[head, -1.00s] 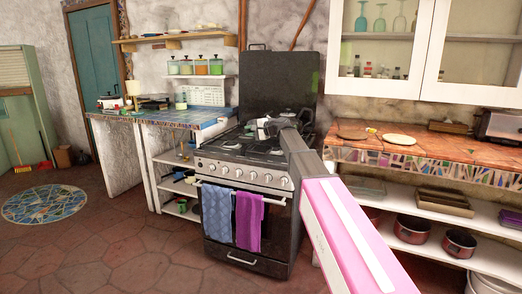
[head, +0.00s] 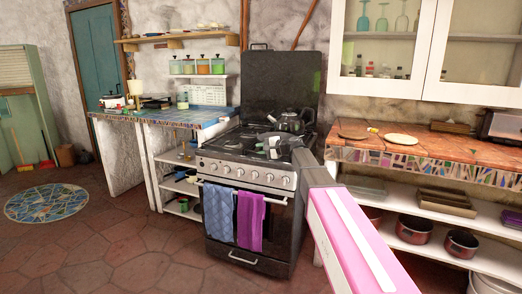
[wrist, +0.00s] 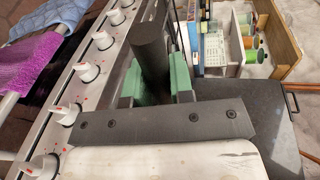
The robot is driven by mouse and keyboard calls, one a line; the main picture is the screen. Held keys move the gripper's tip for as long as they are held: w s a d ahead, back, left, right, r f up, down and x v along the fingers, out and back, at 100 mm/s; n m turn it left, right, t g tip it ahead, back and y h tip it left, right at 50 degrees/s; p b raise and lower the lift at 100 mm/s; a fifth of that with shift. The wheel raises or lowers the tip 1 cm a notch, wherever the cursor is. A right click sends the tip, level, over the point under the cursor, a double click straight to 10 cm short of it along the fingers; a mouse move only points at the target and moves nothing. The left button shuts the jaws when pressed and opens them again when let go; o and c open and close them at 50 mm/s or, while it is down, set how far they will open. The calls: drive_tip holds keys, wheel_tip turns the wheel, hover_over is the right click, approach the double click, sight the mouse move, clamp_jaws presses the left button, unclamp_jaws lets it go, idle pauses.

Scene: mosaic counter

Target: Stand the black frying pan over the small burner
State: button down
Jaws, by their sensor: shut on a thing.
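The black frying pan shows in the wrist view by its dark round handle (wrist: 150,45), which stands between the green fingers of my gripper (wrist: 155,84). The gripper is shut on this handle. In the head view my gripper (head: 271,146) is low over the front right of the stove top (head: 236,142), and the dark pan (head: 286,142) is hard to tell from the black hob. I cannot tell whether the pan touches the grates. The small burner cannot be made out; my arm and the pan cover part of the hob.
A dark kettle (head: 291,122) stands at the back right of the hob, close behind the pan. The raised stove lid (head: 280,82) is behind. Knobs line the front, with a blue towel (head: 218,210) and a purple towel (head: 250,215) below. The hob's left side looks clear.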

drive_tip(key=shift+f, duration=0.1)
drive_tip(key=c, duration=1)
unclamp_jaws()
drive_tip(key=v, duration=1.2)
drive_tip(key=s+d+f+n+g+h, duration=0.1)
drive_tip(key=s+f+g+h, duration=0.15)
drive_tip(key=s+f, duration=0.55)
drive_tip(key=s+d+f+n+g+h, duration=0.1)
drive_tip(key=s+d+f+h, duration=0.15)
drive_tip(key=f, duration=0.95)
drive_tip(key=s+d+f+n+g+h, duration=0.1)
drive_tip(key=s+d+f+h, duration=0.3)
drive_tip(key=s+f, duration=0.4)
drive_tip(key=s+d+f+n+g+h, duration=0.2)
drive_tip(key=s+d+f+h, duration=0.3)
drive_tip(key=s+f, duration=0.3)
drive_tip(key=shift+s+d+n, duration=0.2)
drive_tip(key=shift+s+n, duration=0.4)
drive_tip(key=shift+s, duration=0.6)
